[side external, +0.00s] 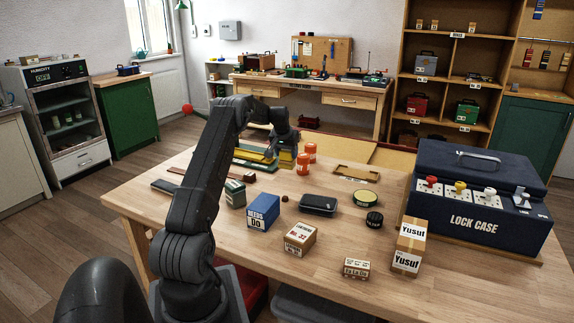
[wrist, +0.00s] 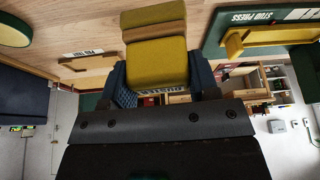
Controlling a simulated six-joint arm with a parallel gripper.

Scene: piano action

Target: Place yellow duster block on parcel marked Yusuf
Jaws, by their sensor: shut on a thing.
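I cannot tell whether the block touches the table. The parcel marked Yusuf (side external: 408,247) is a brown carton with white labels, upright near the front right. Its top looks bare.
The blue lock case (side external: 478,200) stands right of the parcel. Between gripper and parcel are orange bottles (side external: 303,164), a black case (side external: 318,205), a dark round tin (side external: 374,219) and a green-topped tin (side external: 366,199). Boxes (side external: 300,238) stand near the front. A green-and-yellow press (wrist: 262,38) is beside the block.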

